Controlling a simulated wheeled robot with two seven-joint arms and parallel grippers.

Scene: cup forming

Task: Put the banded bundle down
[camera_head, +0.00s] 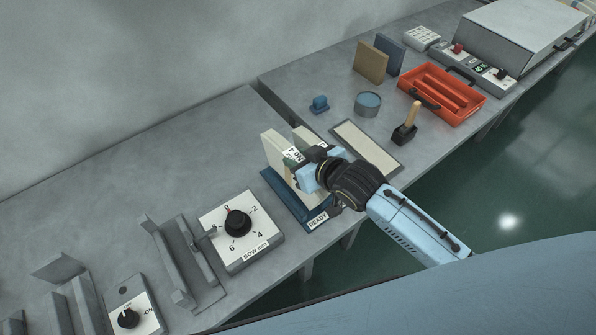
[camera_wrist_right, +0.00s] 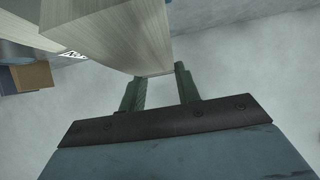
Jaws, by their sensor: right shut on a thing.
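A pale cream bundle (camera_head: 273,150) stands upright at the blue tray marked READY (camera_head: 283,199). A second pale upright piece (camera_head: 302,136) shows just behind my gripper. My right gripper (camera_head: 299,164) is shut on the bundle, at its right side, and covers part of it and of the tray. I cannot tell whether the bundle's lower edge touches the tray. In the right wrist view the pale grained bundle (camera_wrist_right: 125,35) fills the upper left, with its end at the green fingers (camera_wrist_right: 161,88). No band shows clearly. My left gripper is not in view.
The BOW mm dial box (camera_head: 242,236) and grey upright brackets (camera_head: 177,262) stand left of the tray. Right of it are a framed pale mat (camera_head: 365,146), a wooden-handled stamp (camera_head: 407,127), a round blue tin (camera_head: 368,103) and an orange tray (camera_head: 459,88). The table's front edge is close.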

